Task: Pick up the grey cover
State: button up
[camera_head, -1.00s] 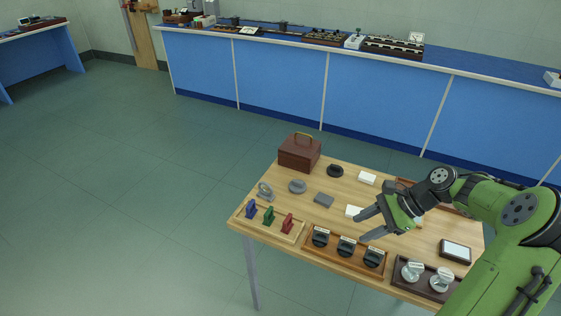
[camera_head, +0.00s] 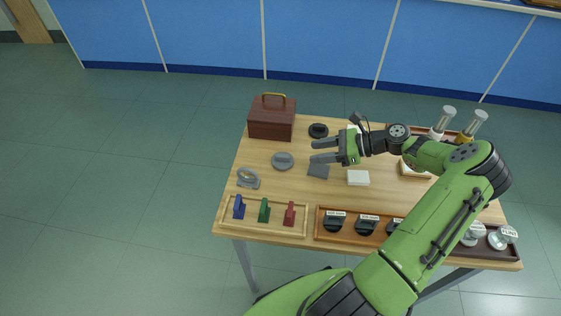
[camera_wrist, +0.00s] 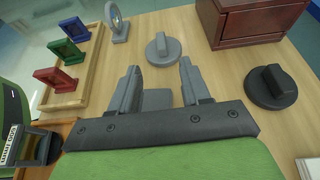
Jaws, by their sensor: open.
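The grey cover (camera_head: 283,161), a round disc with a raised grip on top, lies on the wooden table (camera_head: 262,182) left of my gripper (camera_head: 320,150). In the wrist view the grey cover (camera_wrist: 163,49) lies just beyond the tips of my gripper (camera_wrist: 159,68), roughly centred between them and apart from them. My gripper is open and empty, with its fingers pointing left in the head view. A flat grey block (camera_head: 318,170) is close by my fingers; in the wrist view the block (camera_wrist: 157,99) shows between them, partly hidden by the gripper.
A dark round cover (camera_head: 318,130) and a brown case (camera_head: 271,118) stand behind. A grey ringed stand (camera_head: 248,179) is at left. A tray (camera_head: 229,226) with blue, green and red holders is in front. A white block (camera_head: 358,178) lies right of the grey block.

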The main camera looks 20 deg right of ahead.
aim_at(287, 155)
jog(key=b+x, duration=0.3)
jog(key=x, duration=0.6)
jog(key=shift+w+d, duration=0.1)
grip_shut()
